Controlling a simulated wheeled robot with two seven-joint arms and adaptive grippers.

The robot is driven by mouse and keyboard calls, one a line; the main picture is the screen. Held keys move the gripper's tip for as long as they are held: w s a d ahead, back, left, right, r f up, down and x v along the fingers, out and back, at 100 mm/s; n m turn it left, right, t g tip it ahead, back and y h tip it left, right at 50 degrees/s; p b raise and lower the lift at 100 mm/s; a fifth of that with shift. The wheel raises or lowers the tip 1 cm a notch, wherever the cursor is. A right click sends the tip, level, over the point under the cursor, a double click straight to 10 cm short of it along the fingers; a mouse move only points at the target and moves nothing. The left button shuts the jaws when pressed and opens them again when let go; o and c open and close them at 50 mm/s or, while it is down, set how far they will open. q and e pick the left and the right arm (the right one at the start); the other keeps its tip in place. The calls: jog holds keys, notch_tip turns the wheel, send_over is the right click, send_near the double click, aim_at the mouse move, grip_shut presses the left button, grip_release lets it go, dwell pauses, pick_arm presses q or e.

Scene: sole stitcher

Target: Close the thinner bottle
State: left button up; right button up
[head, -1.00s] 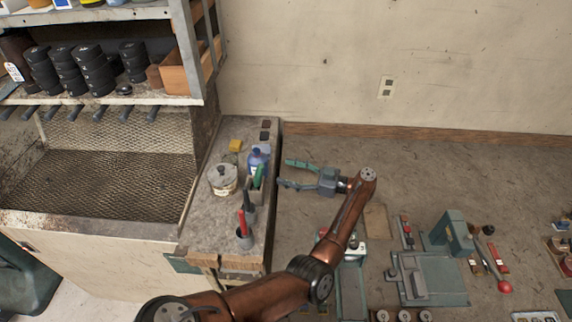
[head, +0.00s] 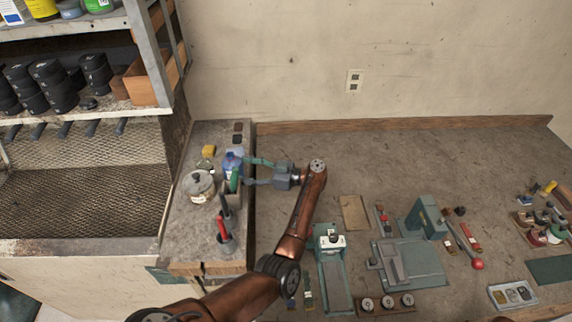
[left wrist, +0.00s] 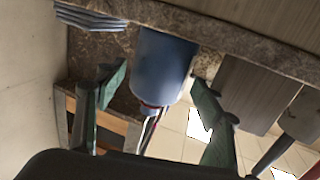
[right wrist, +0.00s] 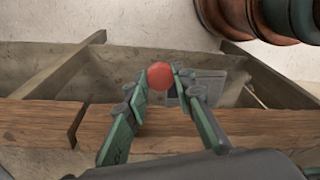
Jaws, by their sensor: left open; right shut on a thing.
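A blue bottle (head: 231,162), likely the thinner bottle, stands on the narrow counter at left. My left gripper (head: 246,172) is open at its right side, its fingers pointing at it. In the left wrist view the bottle (left wrist: 164,68) shows between the two spread fingers (left wrist: 155,100), with a red and white part at its neck. I cannot tell whether the fingers touch it. My right gripper (right wrist: 160,82) is shut on a small round red thing (right wrist: 160,75), possibly a cap. The right gripper is not in the head view.
A pale lidded pot (head: 199,186) stands close left of the bottle.

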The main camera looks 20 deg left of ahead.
pick_arm(q)
jog(key=x, duration=0.4)
jog(key=shift+a, duration=0.2)
pick_arm(e)
jog(key=shift+r, duration=0.3)
pick_arm(q)
jog(key=shift+d, duration=0.1)
jog(key=shift+c, duration=0.5)
jog(key=c, duration=1)
jog(key=shift+r, duration=0.2)
